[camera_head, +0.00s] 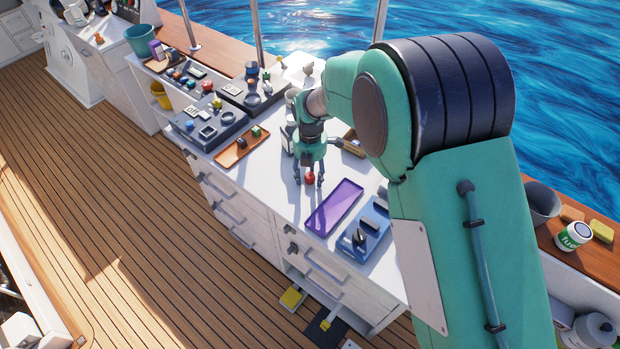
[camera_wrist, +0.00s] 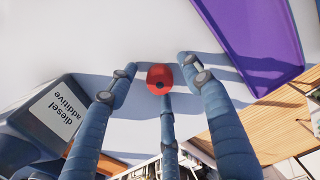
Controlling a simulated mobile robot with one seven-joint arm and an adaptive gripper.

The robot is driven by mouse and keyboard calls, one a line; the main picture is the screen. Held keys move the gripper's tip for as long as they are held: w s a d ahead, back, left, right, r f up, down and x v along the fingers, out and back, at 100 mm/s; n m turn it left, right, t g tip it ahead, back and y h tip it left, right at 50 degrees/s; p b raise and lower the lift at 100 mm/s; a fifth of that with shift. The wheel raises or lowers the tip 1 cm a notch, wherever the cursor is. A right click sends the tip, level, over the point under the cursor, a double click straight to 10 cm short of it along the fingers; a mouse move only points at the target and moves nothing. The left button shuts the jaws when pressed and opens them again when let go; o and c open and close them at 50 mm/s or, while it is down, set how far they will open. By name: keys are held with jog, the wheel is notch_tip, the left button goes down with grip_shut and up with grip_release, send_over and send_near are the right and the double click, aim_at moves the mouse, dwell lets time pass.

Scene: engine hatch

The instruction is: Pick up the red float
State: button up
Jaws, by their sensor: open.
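The red float (camera_head: 309,177) is a small red ball on the white countertop, left of the purple tray (camera_head: 335,207). My gripper (camera_head: 309,183) points down over it with its fingers spread around it. In the wrist view the float (camera_wrist: 160,79) lies between the spread fingertips of my gripper (camera_wrist: 160,82), with a dark spot on its lower side. The fingers are open. Gaps show between the float and the two side fingers; I cannot tell whether the middle finger touches it.
A container labelled diesel additive (camera_wrist: 50,120) stands close by in the wrist view. An orange tray (camera_head: 236,152) and grey-blue part trays (camera_head: 208,122) are to the left. The countertop's front edge is near.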

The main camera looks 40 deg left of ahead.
aim_at(311, 177)
jog(key=shift+c, duration=0.5)
jog(key=c, duration=0.8)
jog(key=shift+r, duration=0.2)
jog(key=shift+c, duration=0.2)
jog(key=shift+r, duration=0.5)
jog(key=shift+s+d+r+p, duration=0.15)
jog(key=shift+r+p, duration=0.15)
jog(key=shift+r, duration=0.3)
jog(key=shift+s+d+r+p, duration=0.15)
jog(key=shift+r+p, duration=0.1)
jog(key=shift+r, duration=0.35)
jog(key=s+d, duration=0.3)
jog(key=d, duration=0.1)
jog(key=s+d+r+p, duration=0.1)
jog(key=s+d, duration=0.2)
jog(key=d, duration=0.1)
jog(key=s+d, duration=0.3)
jog(key=d, duration=0.1)
jog(key=shift+s+r+p, duration=0.15)
jog(key=shift+s+p, duration=0.05)
jog(key=shift+p, duration=0.1)
